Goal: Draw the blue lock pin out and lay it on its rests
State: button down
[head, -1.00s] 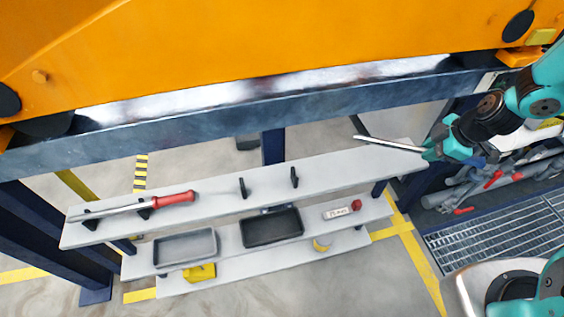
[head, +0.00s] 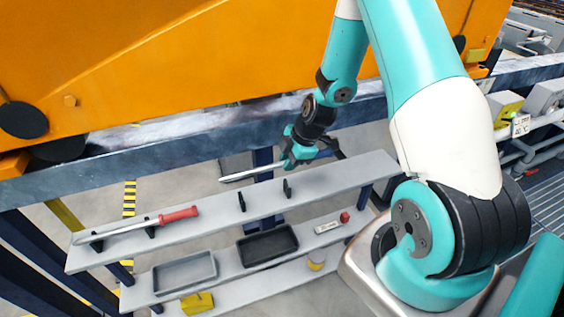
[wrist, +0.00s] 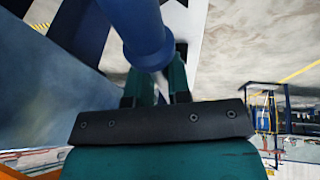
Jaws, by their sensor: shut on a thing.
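My gripper (head: 290,160) is shut on the blue lock pin and holds it in the air above the top shelf (head: 345,174). The pin's pale steel shaft (head: 248,173) points left, roughly level. The wrist view shows the pin's blue handle (wrist: 145,35) between the fingers; in the head view the handle is mostly hidden by the gripper. Two empty black rests, the left one (head: 241,202) and the right one (head: 287,188), stand upright on the top shelf, below the pin in the picture. The pin appears apart from them.
A red-handled bar (head: 178,214) lies on other black rests at the left of the top shelf. Lower shelves hold a grey tray (head: 184,273), a black tray (head: 267,244) and a yellow block (head: 197,302). The steel beam (head: 200,150) and orange body (head: 200,60) rise behind.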

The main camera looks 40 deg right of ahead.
aim_at(288, 188)
jog(key=shift+f, duration=0.1)
notch_tip(288, 188, down, 7)
jog(key=b, duration=0.6)
jog(key=shift+s+a+f+b, duration=0.1)
jog(key=shift+s+f+b, duration=0.25)
jog(key=shift+f+b, duration=0.55)
jog(key=c, duration=1.2)
grip_release()
jog(key=shift+s, duration=0.1)
jog(key=shift+o, duration=1.1)
jog(key=w+v, duration=0.1)
jog(key=v, duration=1.8)
jog(key=shift+a+b, duration=0.2)
jog(key=shift+b, duration=0.2)
jog(key=shift+r, duration=0.15)
